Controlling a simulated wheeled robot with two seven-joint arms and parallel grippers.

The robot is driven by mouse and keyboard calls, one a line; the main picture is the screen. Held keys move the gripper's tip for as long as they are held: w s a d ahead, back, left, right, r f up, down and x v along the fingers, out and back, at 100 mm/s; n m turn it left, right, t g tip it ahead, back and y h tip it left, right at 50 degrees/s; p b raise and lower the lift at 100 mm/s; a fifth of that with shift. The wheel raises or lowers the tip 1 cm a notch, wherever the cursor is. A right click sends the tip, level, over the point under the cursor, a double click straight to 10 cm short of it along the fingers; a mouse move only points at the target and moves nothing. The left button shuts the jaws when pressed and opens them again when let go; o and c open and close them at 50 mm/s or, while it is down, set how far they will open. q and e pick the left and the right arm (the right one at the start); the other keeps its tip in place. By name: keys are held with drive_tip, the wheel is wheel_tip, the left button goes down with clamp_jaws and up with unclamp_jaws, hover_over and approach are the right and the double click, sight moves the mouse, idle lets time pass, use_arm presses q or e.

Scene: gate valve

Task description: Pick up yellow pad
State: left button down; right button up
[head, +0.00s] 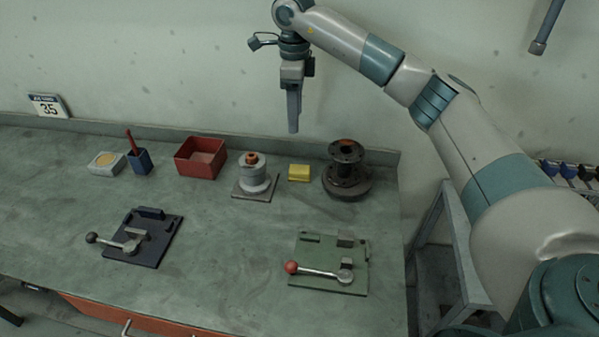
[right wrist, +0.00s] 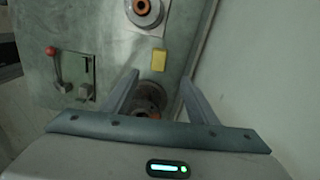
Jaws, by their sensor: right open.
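The yellow pad (head: 299,172) lies flat on the green workbench (head: 215,270), between a grey cylindrical part and a dark flanged part near the back. The yellow pad also shows in the right wrist view (right wrist: 159,60), beyond the fingertips. My right gripper (head: 293,128) hangs pointing down above the back of the bench, over the area of the pad and clear of it. In the right wrist view my right gripper (right wrist: 158,75) has its two fingers wide apart with nothing gripped. My left gripper is not in view.
The dark flanged part (head: 347,172) stands just right of the pad, and the grey cylinder on a square plate (head: 253,175) just left. A red bin (head: 201,157), a blue holder (head: 140,162) and lever fixtures (head: 328,263) are on the bench. The wall is close behind.

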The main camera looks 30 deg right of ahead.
drive_tip(key=p, duration=0.5)
hover_over(300, 168)
drive_tip(key=f, duration=0.7)
drive_tip(key=a+f, duration=0.1)
drive_tip(key=f, duration=0.3)
drive_tip(key=shift+w, duration=0.3)
drive_tip(key=shift+f, duration=0.4)
drive_tip(key=shift+s+d+f+p, duration=0.15)
drive_tip(key=shift+f+p, duration=0.25)
drive_tip(key=shift+p, duration=0.05)
drive_tip(key=f, duration=0.1)
drive_tip(key=f+p, duration=0.2)
drive_tip(key=shift+s+d+f, duration=0.2)
drive_tip(key=shift+d+f, duration=0.1)
drive_tip(key=shift+f, duration=0.4)
drive_tip(key=c, duration=1.1)
